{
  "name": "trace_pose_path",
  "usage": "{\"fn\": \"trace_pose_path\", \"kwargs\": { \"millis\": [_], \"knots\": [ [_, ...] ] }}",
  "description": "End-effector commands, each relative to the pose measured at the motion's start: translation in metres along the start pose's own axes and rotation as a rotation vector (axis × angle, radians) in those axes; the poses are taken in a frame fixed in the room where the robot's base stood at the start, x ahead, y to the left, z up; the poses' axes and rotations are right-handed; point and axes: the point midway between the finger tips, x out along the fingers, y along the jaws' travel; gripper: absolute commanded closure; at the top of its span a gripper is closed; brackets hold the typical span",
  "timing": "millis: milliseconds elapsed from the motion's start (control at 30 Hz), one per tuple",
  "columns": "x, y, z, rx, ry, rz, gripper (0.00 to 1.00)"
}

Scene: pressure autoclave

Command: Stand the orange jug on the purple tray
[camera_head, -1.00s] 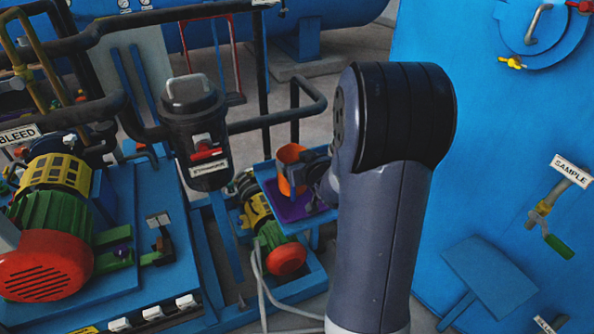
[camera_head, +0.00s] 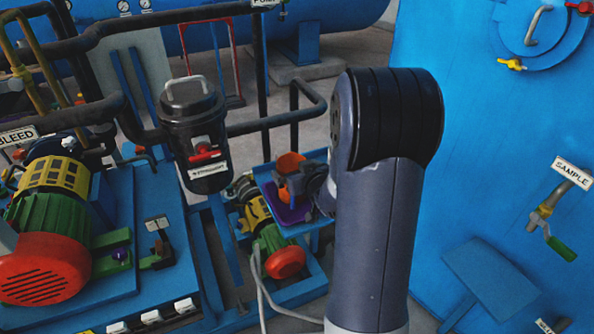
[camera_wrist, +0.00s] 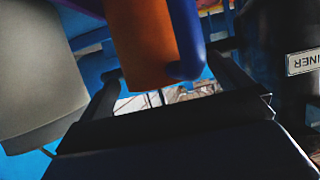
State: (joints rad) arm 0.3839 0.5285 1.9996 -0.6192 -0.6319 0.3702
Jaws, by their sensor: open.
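The orange jug (camera_head: 291,162) appears upright over the purple tray (camera_head: 288,214), on a small blue stand. My gripper partly hides the jug's lower part, so I cannot tell whether its base touches the tray. My gripper (camera_head: 287,184) is right at the jug. In the wrist view the orange jug (camera_wrist: 141,45) and its blue handle (camera_wrist: 186,40) fill the upper middle. The open fingers of my gripper (camera_wrist: 168,90) reach up on either side of it, with gaps visible.
A black strainer vessel (camera_head: 194,130) stands left of the stand. A pump with a red end (camera_head: 285,262) is below the tray. Black pipes (camera_head: 275,118) run behind. A large blue wall (camera_head: 490,140) with a sample valve fills the right.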

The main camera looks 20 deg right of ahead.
Motion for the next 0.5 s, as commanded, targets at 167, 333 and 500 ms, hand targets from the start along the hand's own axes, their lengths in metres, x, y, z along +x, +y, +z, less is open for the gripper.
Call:
{"fn": "trace_pose_path", "kwargs": {
  "millis": [167,333,500],
  "knots": [
    [-0.002,0.0,-0.004,0.0,0.0,0.0,0.02],
    [-0.023,0.001,-0.004,0.0,0.003,0.002,0.02],
    [-0.055,0.001,-0.004,0.0,0.002,0.004,0.02]
  ]
}}
